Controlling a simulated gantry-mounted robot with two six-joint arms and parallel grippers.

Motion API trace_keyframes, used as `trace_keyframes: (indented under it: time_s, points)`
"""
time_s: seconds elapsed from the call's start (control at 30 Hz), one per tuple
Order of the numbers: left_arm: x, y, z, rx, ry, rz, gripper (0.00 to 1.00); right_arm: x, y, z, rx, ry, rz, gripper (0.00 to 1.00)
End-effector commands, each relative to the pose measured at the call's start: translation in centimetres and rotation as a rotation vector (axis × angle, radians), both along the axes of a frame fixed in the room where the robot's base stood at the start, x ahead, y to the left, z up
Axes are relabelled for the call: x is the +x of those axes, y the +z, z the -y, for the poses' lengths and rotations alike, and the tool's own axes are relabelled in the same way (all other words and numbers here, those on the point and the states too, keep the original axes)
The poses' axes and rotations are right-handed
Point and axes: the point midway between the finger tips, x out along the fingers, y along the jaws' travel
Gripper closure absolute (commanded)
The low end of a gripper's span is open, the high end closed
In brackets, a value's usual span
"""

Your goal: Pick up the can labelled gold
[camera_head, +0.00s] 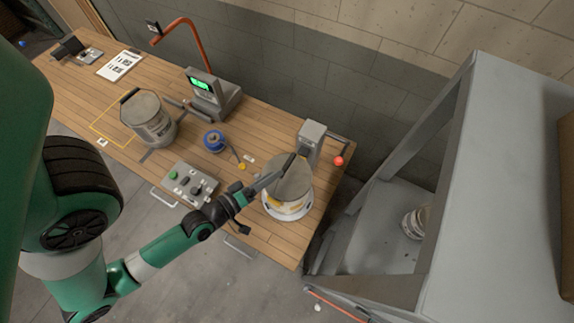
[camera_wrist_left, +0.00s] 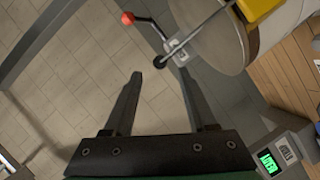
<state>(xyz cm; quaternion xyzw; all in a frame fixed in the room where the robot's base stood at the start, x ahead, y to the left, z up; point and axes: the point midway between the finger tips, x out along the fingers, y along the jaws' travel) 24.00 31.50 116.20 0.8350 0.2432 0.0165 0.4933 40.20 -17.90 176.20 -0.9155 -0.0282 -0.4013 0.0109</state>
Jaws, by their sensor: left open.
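A grey-lidded can (camera_head: 292,207) with a yellow and white label stands on a round white base at the right end of the wooden bench. In the left wrist view, a rounded can with a yellow patch (camera_wrist_left: 215,30) shows at the upper right. I cannot read any label as gold. My left gripper (camera_head: 288,163) overlaps the can's top in the head view. My right gripper is not in view.
The bench (camera_head: 275,110) holds a larger grey can (camera_head: 148,118), a scale with green display (camera_head: 205,92), a button box (camera_head: 190,184) and a blue spool (camera_head: 213,140). A dispenser with red knob (camera_head: 338,161) stands beside the can. A grey cabinet (camera_head: 490,150) at right holds another can (camera_head: 415,222).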

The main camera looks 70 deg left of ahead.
Motion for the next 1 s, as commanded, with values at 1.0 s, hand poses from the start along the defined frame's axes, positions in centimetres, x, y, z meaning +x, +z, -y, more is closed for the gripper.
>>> trace_keyframes:
  time_s: [1.0]
  points:
    - [6.6, -1.5, -3.7, 0.000, -0.001, -0.001, 0.63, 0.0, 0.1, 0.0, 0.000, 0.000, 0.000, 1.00]
